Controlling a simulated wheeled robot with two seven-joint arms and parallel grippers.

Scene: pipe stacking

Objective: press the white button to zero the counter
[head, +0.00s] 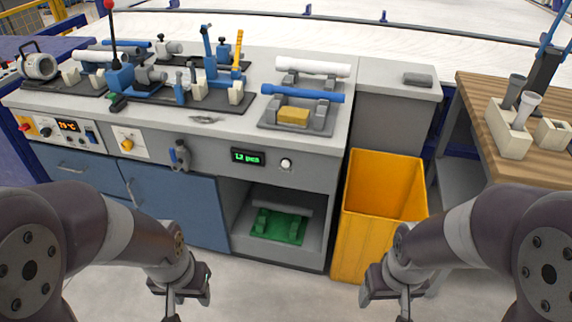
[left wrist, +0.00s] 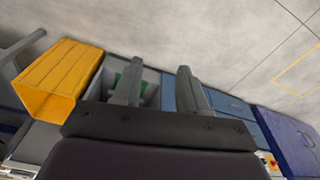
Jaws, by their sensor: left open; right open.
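The white button (head: 286,164) is a small round knob on the grey front panel of the workbench. The counter display (head: 247,157) sits just left of it and shows green digits that look like "12 pcs". My left gripper (head: 172,308) hangs low in front of the blue cabinet doors, below and left of the button, apart from it. Its two fingers are spread and empty in the left wrist view (left wrist: 157,82). My right gripper (head: 402,305) is low in front of the yellow bin, below and right of the button. It is open, its tips partly cut off by the frame edge.
A yellow bin (head: 375,245) stands right of the bench. An open shelf under the button holds a green fixture (head: 278,227). Pipes and clamps crowd the bench top. A grey valve-like part (head: 180,155) projects from the panel left of the display. A wooden table (head: 500,95) stands at right.

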